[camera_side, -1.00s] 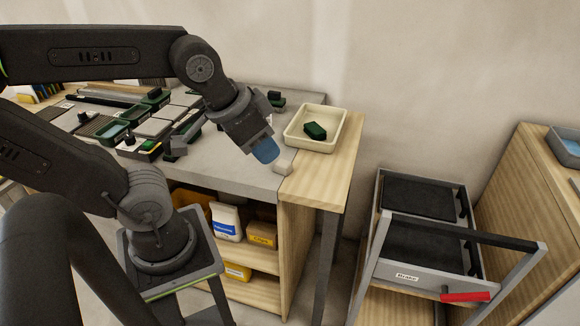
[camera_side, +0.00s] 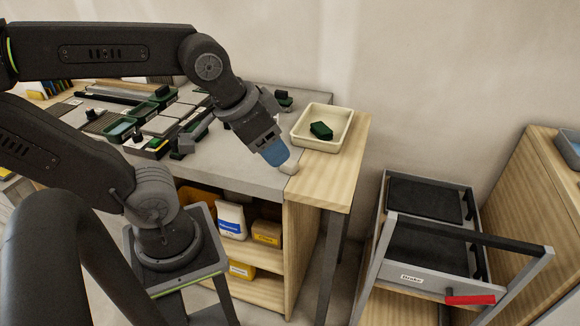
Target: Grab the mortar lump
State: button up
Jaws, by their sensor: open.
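The mortar lump (camera_side: 289,168) looks like a small pale grey-beige block near the right end of the grey bench top. My gripper (camera_side: 277,156) points down and to the right, with its blue fingertips right at the lump's left side. The near fingertip hides part of the lump. I cannot tell whether the fingers touch it or straddle it. The jaws are open, and the lump rests on the surface.
A cream tray (camera_side: 340,145) holding a dark green block (camera_side: 321,130) stands just behind and right of the lump. Tiles and green-edged trays (camera_side: 122,130) cover the bench's left part. A grey cart with a red handle (camera_side: 470,299) stands right.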

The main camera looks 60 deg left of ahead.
jog(key=shift+o, duration=1.1)
jog(key=m+g, duration=0.6)
jog(key=m, duration=0.5)
send_over(290, 162)
notch_tip(290, 162, down, 16)
jog(key=shift+d+r, duration=0.1)
jog(key=shift+r, duration=0.1)
jog(key=shift+f, duration=2.9)
